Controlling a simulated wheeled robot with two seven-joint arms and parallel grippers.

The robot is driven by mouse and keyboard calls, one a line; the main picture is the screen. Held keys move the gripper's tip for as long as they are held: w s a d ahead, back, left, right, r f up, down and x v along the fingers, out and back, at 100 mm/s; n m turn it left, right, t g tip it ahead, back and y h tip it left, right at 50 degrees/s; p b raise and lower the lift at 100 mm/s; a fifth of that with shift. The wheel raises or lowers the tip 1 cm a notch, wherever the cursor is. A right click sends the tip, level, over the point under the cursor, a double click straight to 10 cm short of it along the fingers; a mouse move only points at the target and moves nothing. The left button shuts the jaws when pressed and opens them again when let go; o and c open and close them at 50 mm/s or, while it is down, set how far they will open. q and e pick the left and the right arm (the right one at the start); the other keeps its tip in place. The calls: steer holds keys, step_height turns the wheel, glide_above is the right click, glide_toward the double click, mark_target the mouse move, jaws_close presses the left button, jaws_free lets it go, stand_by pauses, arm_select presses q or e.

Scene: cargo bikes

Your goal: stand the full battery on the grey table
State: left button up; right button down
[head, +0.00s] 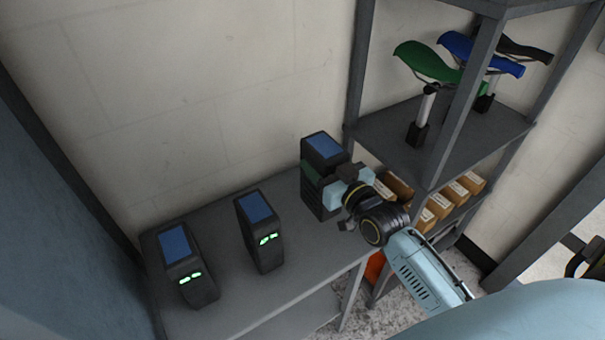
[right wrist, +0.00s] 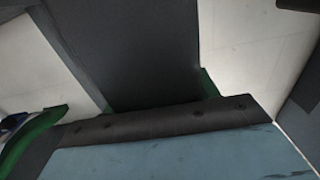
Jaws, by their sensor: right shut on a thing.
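A black battery (head: 313,190) with a blue top and a dark green band is upright at the right end of the grey table (head: 219,215). My right gripper (head: 333,183) is shut on it from the right. I cannot tell whether its base touches the table or is just above it. Its charge lights do not show. In the right wrist view the battery (right wrist: 150,50) is a dark face close beyond the gripper. Two similar batteries stand on the table, one in the middle (head: 261,232) and one at left (head: 186,265), both showing green lights. My left gripper is not in view.
A grey shelf rack (head: 405,140) stands just right of the table, with green (head: 425,62) and blue (head: 480,53) saddles on its upper shelf and several cardboard boxes (head: 440,205) below. The wall (head: 200,90) is close behind. Bare tabletop lies between the batteries.

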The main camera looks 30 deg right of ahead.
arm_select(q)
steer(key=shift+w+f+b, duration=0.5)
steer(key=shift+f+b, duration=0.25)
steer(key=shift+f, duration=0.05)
arm_select(e)
steer(key=shift+w+f, duration=0.1)
steer(key=shift+f, duration=3.9)
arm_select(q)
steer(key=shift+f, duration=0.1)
arm_select(e)
steer(key=shift+f, duration=0.15)
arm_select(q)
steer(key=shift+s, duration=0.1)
arm_select(e)
steer(key=shift+c, duration=2.1)
jaws_free()
steer(key=shift+f, duration=0.25)
steer(key=shift+r, duration=0.1)
steer(key=shift+s, duration=0.4)
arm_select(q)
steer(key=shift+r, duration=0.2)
arm_select(e)
steer(key=s, duration=1.1)
steer(key=shift+s+d, duration=0.2)
steer(key=shift+d, duration=0.25)
